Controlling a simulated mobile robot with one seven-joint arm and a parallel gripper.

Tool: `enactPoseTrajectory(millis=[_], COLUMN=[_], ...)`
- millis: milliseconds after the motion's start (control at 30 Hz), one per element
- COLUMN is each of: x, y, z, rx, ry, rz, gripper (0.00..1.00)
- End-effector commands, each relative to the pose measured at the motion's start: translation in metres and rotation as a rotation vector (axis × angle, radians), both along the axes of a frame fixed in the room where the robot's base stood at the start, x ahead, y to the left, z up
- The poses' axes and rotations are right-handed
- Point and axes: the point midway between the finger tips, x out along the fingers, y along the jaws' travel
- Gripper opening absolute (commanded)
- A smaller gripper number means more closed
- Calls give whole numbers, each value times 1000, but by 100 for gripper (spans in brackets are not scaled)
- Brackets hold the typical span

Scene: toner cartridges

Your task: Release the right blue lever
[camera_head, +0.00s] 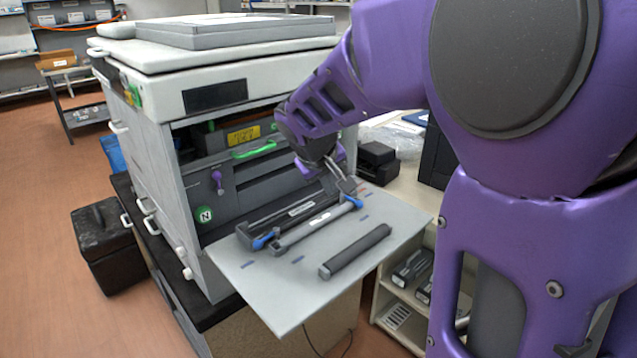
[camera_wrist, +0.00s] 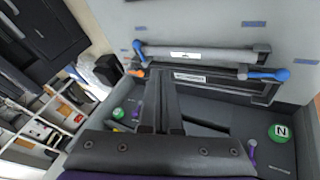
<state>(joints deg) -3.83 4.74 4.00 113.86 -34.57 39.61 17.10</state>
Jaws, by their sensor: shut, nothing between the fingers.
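A grey toner unit (camera_head: 312,226) lies along the printer's open front panel (camera_head: 285,287). Its right blue lever (camera_head: 353,202) shows at the right end, beside my gripper (camera_head: 347,186). The left blue lever (camera_head: 264,241) is at the other end. In the wrist view the right lever (camera_wrist: 138,48) appears at the left, partly seen beyond my fingers, and the left lever (camera_wrist: 266,75) at the right. My gripper (camera_wrist: 158,72) is shut and empty, its tips close to the right lever's end of the unit. I cannot tell whether they touch the lever.
A loose dark cylinder (camera_head: 355,250) lies on the panel's near side. The printer (camera_head: 240,100) rises behind, with a purple lever (camera_head: 217,181) and a green knob (camera_head: 205,214) inside. A counter with a black device (camera_head: 377,160) stands to the right. The panel's front edge is clear.

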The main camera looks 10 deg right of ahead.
Motion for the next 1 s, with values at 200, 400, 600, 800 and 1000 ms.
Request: enactPoseTrajectory(millis=[200, 400, 600, 800, 1000], x=[1, 11, 31, 50, 58], y=[0, -7, -20, -36, -60], z=[-2, -23, -59, -86, -89], rx=[0, -1, -1, 0, 0], ry=[-1, 2, 3, 0, -1], rz=[1, 0, 0, -2, -1], gripper=[0, 0, 0, 0, 0])
